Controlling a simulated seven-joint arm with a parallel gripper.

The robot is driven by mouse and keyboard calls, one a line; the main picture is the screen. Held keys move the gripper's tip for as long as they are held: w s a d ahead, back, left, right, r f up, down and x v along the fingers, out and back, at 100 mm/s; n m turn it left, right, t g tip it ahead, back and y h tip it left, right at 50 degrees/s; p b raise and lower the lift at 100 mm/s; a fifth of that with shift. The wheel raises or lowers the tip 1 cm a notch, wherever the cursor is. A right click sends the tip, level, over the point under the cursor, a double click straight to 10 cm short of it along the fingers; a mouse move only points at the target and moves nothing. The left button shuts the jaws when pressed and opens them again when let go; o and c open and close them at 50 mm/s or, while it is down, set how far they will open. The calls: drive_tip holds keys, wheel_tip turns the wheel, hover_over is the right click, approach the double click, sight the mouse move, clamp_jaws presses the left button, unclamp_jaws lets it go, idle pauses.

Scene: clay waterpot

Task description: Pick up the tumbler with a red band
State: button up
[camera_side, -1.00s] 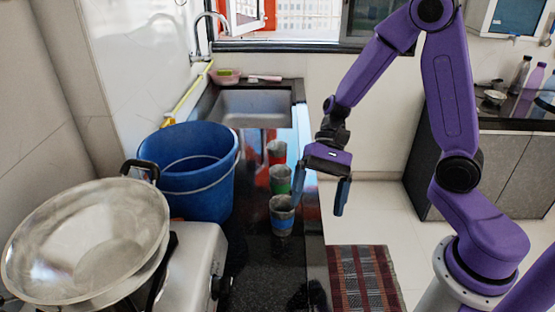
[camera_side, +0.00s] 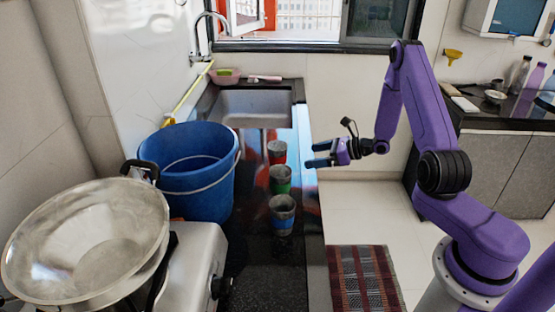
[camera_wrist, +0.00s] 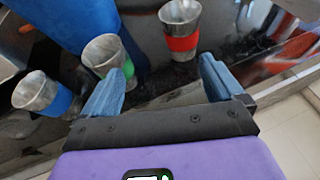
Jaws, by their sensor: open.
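The tumbler with a red band (camera_side: 277,152) stands upright on the black counter, the farthest of three metal tumblers in a row. In the wrist view the red-banded tumbler (camera_wrist: 181,30) is at the upper middle, ahead of the fingers. The green-banded tumbler (camera_side: 280,181) is in the middle and the blue-banded tumbler (camera_side: 283,216) is nearest. My gripper (camera_side: 317,154) is open and empty, to the right of the red-banded tumbler, with its fingers pointing left toward it. In the wrist view my gripper (camera_wrist: 165,82) has its left finger close to the green-banded tumbler (camera_wrist: 106,56).
A blue bucket (camera_side: 190,185) stands left of the tumblers. A steel bowl (camera_side: 85,240) sits at the front left. A sink (camera_side: 250,107) lies behind the row. The floor right of the counter is open, with a red mat (camera_side: 362,280).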

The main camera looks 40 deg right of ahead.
sight(285, 160)
drive_tip(key=shift+m+t+h, duration=0.4)
drive_tip(key=shift+m+h, duration=0.2)
drive_tip(key=shift+m, duration=0.3)
drive_tip(key=w+f, duration=0.2)
drive_tip(key=w, duration=0.1)
drive_tip(key=w+a+f, duration=0.1)
drive_tip(key=w+f, duration=0.1)
drive_tip(key=w, duration=0.1)
drive_tip(key=w+f, duration=0.2)
drive_tip(key=w, duration=0.2)
drive_tip(key=shift+a, duration=0.3)
drive_tip(key=shift+f+x, duration=0.2)
drive_tip(key=shift+x, duration=2.35)
drive_tip(key=shift+s, duration=0.1)
drive_tip(key=c, duration=1.1)
drive_tip(key=shift+o, duration=0.2)
drive_tip(key=shift+r, duration=0.15)
